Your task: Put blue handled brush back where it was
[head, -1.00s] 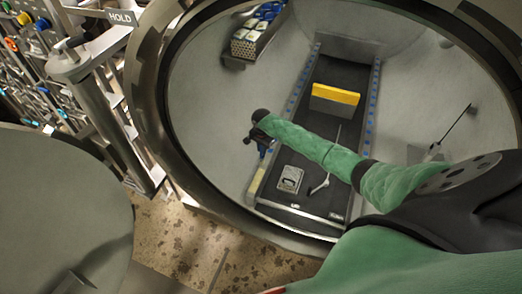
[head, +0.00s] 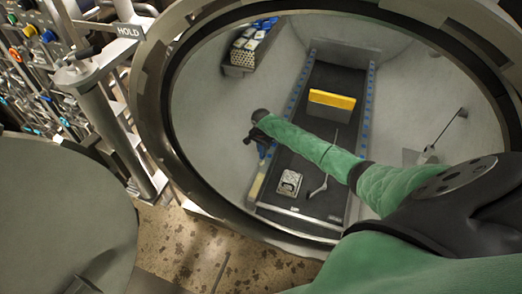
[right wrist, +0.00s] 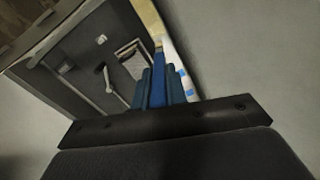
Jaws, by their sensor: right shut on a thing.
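The blue-handled brush (head: 257,183) is at the left side of the autoclave chamber, its pale yellowish end pointing down past the left edge of the dark tray floor. My right gripper (head: 262,150) is shut on its blue handle. In the right wrist view the blue handle of the brush (right wrist: 158,82) sits between the blue fingers of my right gripper (right wrist: 158,88), with its pale end (right wrist: 147,18) extending away. Whether the brush touches the chamber wall or tray rail I cannot tell. My left gripper is not in view.
The tray (head: 330,85) holds a yellow-topped block (head: 331,98), a small metal box (head: 289,183) and a thin tool (head: 319,187). A holder with white and blue items (head: 240,58) hangs upper left. A rod on a bracket (head: 430,152) stands right. The round rim (head: 160,130) surrounds the opening.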

